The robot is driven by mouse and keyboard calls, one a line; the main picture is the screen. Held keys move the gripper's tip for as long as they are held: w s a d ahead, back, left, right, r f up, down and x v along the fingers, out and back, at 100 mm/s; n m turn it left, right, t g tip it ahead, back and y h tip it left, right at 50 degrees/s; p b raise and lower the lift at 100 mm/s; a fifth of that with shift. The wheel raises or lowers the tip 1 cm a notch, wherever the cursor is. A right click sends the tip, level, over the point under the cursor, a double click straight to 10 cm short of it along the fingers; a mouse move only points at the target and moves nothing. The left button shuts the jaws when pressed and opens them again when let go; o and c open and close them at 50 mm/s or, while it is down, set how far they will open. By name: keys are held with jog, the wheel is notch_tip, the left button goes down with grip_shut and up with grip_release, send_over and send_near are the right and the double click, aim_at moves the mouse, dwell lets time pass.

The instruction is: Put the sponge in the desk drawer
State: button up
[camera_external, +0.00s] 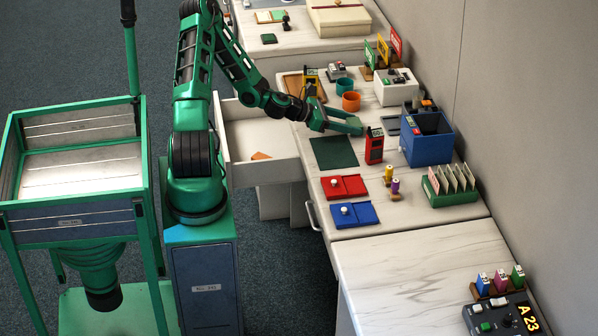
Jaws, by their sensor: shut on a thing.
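The desk drawer (262,138) is pulled open at the left side of the desk. A small flat orange piece (261,156) lies inside it near the front; it may be the sponge, but it is too small to tell. My gripper (360,127) is above the desk to the right of the drawer. I cannot tell whether the device touches the desk top.
A dark green mat (334,152), a red tray (344,187) and a blue tray (354,215) lie near the desk's front edge. A blue bin (428,145) stands right of the device. An orange cup (351,101) stands behind my gripper. The near desk top (410,270) is mostly clear.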

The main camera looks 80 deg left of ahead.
jog(key=shift+f, duration=0.1)
jog(key=o, duration=1)
jog(key=v, duration=1.2)
